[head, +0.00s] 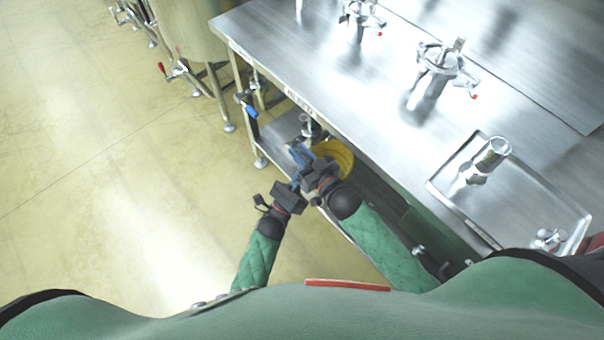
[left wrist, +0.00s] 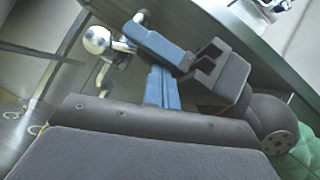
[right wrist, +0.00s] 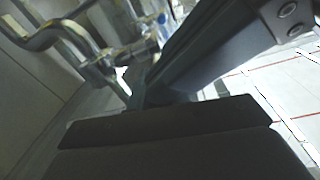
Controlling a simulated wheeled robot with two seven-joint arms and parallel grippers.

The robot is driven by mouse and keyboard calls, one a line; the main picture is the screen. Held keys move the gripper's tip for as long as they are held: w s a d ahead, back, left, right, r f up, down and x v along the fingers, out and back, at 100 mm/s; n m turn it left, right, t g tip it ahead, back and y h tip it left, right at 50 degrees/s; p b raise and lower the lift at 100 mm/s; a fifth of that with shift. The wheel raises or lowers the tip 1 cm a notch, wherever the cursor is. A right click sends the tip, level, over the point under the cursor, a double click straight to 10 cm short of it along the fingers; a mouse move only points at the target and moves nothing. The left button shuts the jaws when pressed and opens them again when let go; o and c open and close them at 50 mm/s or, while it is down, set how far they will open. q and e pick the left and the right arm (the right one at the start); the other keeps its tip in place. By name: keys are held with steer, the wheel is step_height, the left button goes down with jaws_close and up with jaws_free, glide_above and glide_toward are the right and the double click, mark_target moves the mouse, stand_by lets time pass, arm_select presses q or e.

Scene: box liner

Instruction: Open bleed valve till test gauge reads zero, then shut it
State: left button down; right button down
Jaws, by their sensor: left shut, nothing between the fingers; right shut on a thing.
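Below the front edge of the steel table, chrome pipework (right wrist: 105,68) that appears to carry the bleed valve shows in the right wrist view. It also shows in the left wrist view with a round chrome ball (left wrist: 97,40) beside it. My right gripper (head: 298,154) is shut with its blue fingertips at this fitting; what lies between them is hidden, apparently part of the valve. My left gripper (head: 296,178) is shut and empty, close beside the right one. Its blue fingers (left wrist: 161,88) point at the right gripper. I cannot make out a gauge face or its reading.
The steel table (head: 300,62) stands above and right of my grippers, with chrome clamp fittings (head: 440,65) and a shallow tray (head: 540,205) on top. A yellow round object (head: 340,153) is under its edge. The floor (head: 110,190) at left is clear.

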arm_select(q)
steer(key=shift+w+r, duration=0.2)
steer(key=shift+r, duration=0.55)
arm_select(e)
steer(key=c, duration=1.3)
jaws_free()
steer(key=shift+f, duration=0.15)
arm_select(q)
steer(key=shift+r, duration=0.15)
arm_select(e)
steer(key=shift+s+f, duration=0.1)
steer(key=shift+f, duration=0.05)
